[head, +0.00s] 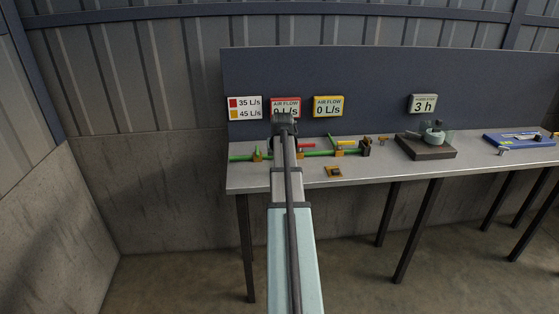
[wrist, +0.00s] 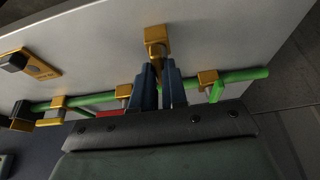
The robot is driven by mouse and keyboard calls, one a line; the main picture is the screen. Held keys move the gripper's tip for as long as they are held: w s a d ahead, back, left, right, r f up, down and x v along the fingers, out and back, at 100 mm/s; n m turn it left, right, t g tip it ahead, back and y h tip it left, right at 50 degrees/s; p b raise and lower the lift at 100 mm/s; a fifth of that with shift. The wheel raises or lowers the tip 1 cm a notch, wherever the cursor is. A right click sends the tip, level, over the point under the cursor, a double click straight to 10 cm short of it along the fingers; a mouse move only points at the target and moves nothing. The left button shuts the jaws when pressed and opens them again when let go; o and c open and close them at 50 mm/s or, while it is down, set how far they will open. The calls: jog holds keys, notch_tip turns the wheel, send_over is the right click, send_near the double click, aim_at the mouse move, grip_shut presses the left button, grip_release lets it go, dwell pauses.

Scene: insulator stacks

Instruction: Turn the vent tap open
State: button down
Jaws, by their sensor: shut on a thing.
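In the wrist view my gripper (wrist: 160,68) has its two dark fingers close together, shut on the lower end of a brass-coloured tap piece (wrist: 156,38) beside the green pipe (wrist: 92,101). No label shows that this piece is the vent tap. Its exact turn angle is hard to tell, because the fingers cover part of it. In the head view my arm and gripper (head: 284,128) reach over the bench and hide part of the green pipe (head: 316,152). A red lever (head: 306,146) lies just right of the gripper.
A red-framed air flow display (head: 285,105) is partly hidden by my gripper; a yellow one (head: 328,106) reads 0 L/s. A sign (head: 245,108) lists 35 and 45 L/s. A dark stand (head: 426,151) is farther right.

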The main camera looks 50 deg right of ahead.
dwell(0.4)
jog(key=c, duration=1.2)
grip_release()
jog(key=shift+o, duration=0.2)
jog(key=v, duration=1.4)
jog(key=shift+d, duration=0.15)
